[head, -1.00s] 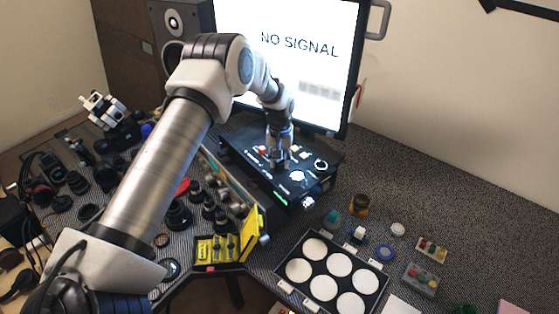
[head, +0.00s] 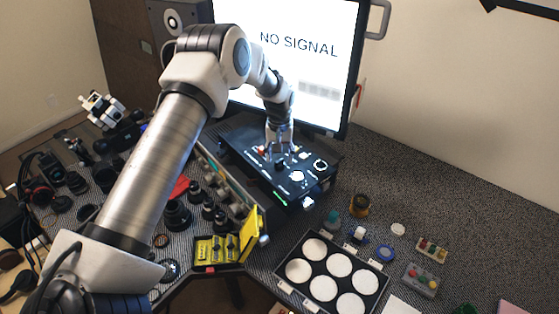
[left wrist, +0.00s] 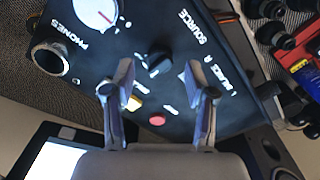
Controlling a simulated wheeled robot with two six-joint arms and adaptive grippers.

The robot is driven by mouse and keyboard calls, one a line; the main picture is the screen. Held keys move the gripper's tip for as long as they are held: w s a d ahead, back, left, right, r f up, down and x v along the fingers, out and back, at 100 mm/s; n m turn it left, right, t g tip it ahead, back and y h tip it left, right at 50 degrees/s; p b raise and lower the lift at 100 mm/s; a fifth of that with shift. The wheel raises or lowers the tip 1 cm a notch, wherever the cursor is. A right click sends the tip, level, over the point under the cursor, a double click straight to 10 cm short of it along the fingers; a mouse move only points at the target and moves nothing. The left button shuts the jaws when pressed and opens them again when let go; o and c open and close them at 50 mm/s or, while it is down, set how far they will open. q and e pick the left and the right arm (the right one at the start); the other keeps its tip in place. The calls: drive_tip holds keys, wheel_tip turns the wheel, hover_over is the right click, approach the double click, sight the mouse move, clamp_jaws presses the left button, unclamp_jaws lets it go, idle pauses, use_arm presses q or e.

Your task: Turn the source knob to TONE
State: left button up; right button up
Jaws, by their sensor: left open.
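The black source knob (left wrist: 159,62) stands on the dark panel of a box, beside the printed word SOURCE in the left wrist view. The small labels around it are too small to read, so I cannot tell which one it points at. In the head view the black box (head: 240,150) sits in front of the monitor. My left gripper (head: 281,154) is over its panel, and it also shows in the left wrist view (left wrist: 157,68). Its fingers are spread apart, one on each side of the knob in the picture, with visible gaps. My right gripper is not in view.
A white dial (left wrist: 96,10) with a red pointer and a PHONES socket (left wrist: 50,58) are on the same panel. Red (left wrist: 157,119) and yellow buttons lie near the fingers. A monitor (head: 300,75) reading NO SIGNAL stands behind. Lens parts crowd the left; a tray (head: 283,287) lies at front.

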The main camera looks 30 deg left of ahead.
sight(280, 160)
use_arm(q)
wheel_tip(280, 160, up, 9)
drive_tip(key=shift+r, duration=0.2)
drive_tip(key=shift+w, duration=0.15)
